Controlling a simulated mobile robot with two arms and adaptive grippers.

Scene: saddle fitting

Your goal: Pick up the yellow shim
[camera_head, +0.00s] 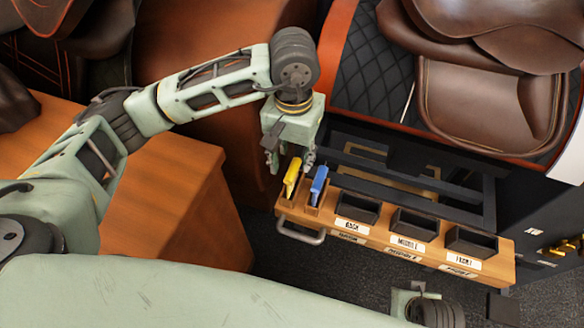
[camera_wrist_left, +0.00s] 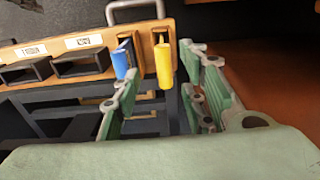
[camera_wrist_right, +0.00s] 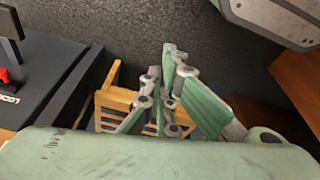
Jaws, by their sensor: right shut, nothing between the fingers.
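The yellow shim (camera_head: 292,174) stands upright in the left end slot of a wooden rack (camera_head: 330,222). A blue shim (camera_head: 319,183) stands in the slot just to its right. My left gripper (camera_head: 289,162) points down over the rack's left end, open. In the left wrist view the yellow shim (camera_wrist_left: 163,66) shows between its spread fingers, with nothing visibly gripped; the blue shim (camera_wrist_left: 120,62) is close to the left finger. Whether a finger touches either shim cannot be told. My right gripper (camera_wrist_right: 161,76) is shut and empty, away from the shims.
The rack has several dark, labelled bins (camera_head: 414,224) right of the shims and a metal handle (camera_head: 301,234) at its front left. A brown leather saddle (camera_head: 490,90) rests behind it. A wooden table (camera_head: 165,195) stands at left. Grey floor (camera_head: 340,262) shows in front.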

